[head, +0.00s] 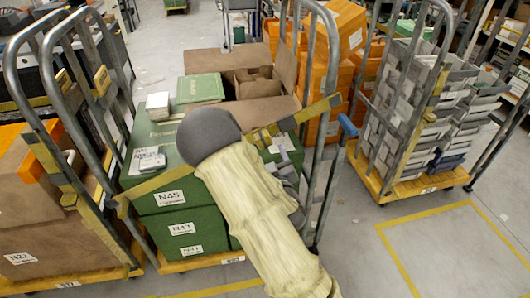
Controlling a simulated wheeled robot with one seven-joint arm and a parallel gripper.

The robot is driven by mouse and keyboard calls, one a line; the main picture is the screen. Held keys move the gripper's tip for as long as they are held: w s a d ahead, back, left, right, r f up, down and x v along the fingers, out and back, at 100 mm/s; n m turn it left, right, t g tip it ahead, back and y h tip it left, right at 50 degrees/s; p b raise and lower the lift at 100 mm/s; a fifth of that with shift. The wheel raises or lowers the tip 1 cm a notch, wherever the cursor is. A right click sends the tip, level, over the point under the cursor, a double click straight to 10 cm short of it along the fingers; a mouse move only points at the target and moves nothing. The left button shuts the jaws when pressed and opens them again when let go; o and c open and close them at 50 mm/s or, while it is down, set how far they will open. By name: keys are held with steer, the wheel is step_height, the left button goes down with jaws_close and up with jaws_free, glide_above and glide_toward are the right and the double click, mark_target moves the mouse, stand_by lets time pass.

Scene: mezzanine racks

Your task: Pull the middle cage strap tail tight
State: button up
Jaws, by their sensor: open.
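The middle roll cage (325,130) holds green crates (172,222) and an open brown box (258,88). A yellow strap (310,112) runs across its front, slanting up to the right post. A darker, buckle-like part (262,136) sits on the strap just right of my arm. My arm, in a cream sleeve with a grey rounded joint, crosses in front of the cage and hides the strap's middle. I cannot make out the strap's loose tail.
A left cage (85,100) with brown boxes (55,245) stands close beside the middle one. A right cage (405,110) holds stacked grey trays (400,105). Orange crates (340,65) stand behind. The floor at lower right, with yellow lines (425,217), is clear.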

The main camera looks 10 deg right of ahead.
mark_target(265, 145)
steer(key=shift+w+f+b, duration=0.1)
steer(key=shift+f+b, duration=0.1)
steer(key=shift+b, duration=0.45)
steer(key=w, duration=0.1)
steer(key=w+p, duration=0.1)
steer(key=w, duration=0.2)
steer(key=shift+w+r+p, duration=0.25)
steer(key=shift+w+p, duration=0.05)
steer(key=shift+w+d+f, duration=0.1)
steer(key=shift+w, duration=0.55)
steer(key=c, duration=1.4)
steer(key=shift+f, duration=0.1)
